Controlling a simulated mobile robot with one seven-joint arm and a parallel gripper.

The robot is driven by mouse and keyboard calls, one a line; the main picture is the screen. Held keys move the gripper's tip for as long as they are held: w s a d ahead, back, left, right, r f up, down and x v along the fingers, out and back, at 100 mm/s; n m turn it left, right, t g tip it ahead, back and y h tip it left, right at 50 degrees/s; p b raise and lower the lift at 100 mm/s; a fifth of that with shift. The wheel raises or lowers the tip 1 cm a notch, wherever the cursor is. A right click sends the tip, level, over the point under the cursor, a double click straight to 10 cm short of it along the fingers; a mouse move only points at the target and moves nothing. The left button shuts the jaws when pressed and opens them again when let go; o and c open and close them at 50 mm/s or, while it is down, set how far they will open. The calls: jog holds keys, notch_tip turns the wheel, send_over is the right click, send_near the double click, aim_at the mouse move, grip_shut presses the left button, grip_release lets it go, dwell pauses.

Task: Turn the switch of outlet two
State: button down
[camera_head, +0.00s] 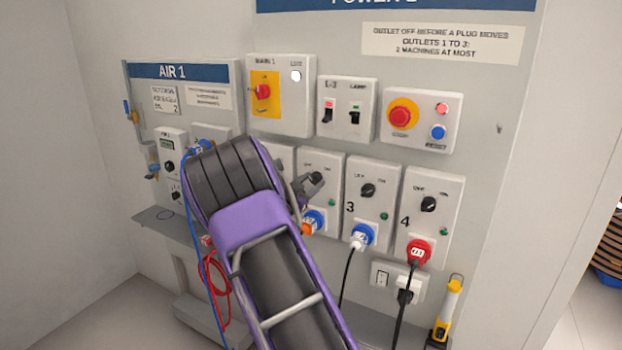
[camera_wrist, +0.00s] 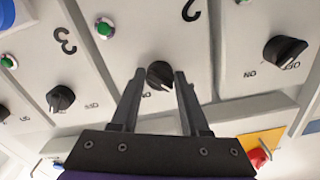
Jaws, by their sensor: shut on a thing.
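The outlet two panel (camera_head: 325,163) is the grey plate left of the plate marked 3. Its black rotary switch (camera_wrist: 160,74) sits between my finger tips in the wrist view, which shows the panels upside down. It also shows in the head view (camera_head: 317,178). My gripper (camera_wrist: 160,78) is shut on this switch, a finger on each side. The head view also shows my gripper (camera_head: 307,186) at the panel. The fingers partly hide the switch and its labels, so I cannot tell which mark it points to. A blue plug (camera_head: 314,221) is in the socket below.
Outlet three's switch (camera_head: 368,190) and outlet four's switch (camera_head: 428,204) are to the right. Outlet one's switch (camera_wrist: 285,50) is close by in the wrist view. The red emergency button (camera_head: 403,115) and red main switch (camera_head: 263,92) are above. Black cables hang below the outlets.

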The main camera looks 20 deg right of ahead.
jog(key=shift+n, duration=0.6)
jog(key=shift+c, duration=2.1)
grip_release()
jog(key=v, duration=1.7)
jog(key=shift+s+a, duration=0.15)
jog(key=shift+a, duration=0.05)
